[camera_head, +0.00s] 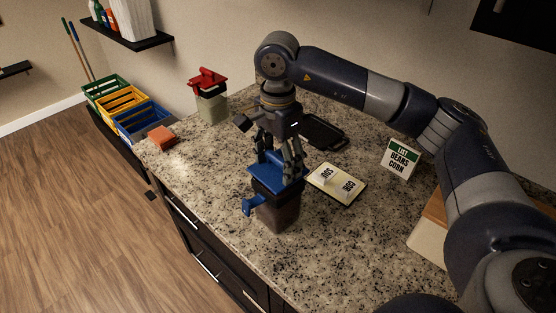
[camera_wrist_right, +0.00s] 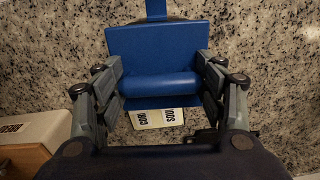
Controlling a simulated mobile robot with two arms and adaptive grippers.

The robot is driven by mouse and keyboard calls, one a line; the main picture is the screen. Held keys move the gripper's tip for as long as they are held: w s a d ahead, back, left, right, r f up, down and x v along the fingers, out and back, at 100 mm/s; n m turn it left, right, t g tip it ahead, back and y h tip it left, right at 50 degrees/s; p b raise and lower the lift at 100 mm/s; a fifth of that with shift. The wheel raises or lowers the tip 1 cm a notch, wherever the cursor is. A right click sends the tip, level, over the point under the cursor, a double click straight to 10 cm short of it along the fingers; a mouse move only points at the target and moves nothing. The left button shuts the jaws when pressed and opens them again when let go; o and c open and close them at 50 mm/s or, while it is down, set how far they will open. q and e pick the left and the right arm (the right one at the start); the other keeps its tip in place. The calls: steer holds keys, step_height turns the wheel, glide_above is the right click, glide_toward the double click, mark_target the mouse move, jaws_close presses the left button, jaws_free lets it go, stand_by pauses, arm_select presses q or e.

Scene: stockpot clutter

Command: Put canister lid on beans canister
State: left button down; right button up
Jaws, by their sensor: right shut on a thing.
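The blue canister lid (camera_head: 264,168) is in my right gripper (camera_head: 278,165), whose fingers close on the lid's raised bar. In the right wrist view, the lid (camera_wrist_right: 157,45) shows between the two fingers of this gripper (camera_wrist_right: 158,85). A clear canister with dark contents (camera_head: 279,212) stands upright on the counter directly below the lid. It has a blue part (camera_head: 250,206) sticking out at its left side. I cannot tell whether the lid touches the canister's rim. No label on this canister is readable. My left gripper is out of view.
A red-topped canister (camera_head: 210,105) stands behind. A labelled tray (camera_head: 355,193) lies right of the dark canister. A black tray (camera_head: 325,132), a list card (camera_head: 399,158) and an orange block (camera_head: 162,137) are also on the counter. The front counter edge is close.

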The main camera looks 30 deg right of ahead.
steer(key=shift+f+b, duration=0.75)
steer(key=shift+f, duration=0.05)
steer(key=o, duration=1.1)
steer(key=shift+o, duration=0.2)
steer(key=shift+r, duration=0.15)
step_height(320, 180, up, 12)
steer(key=shift+f, duration=0.15)
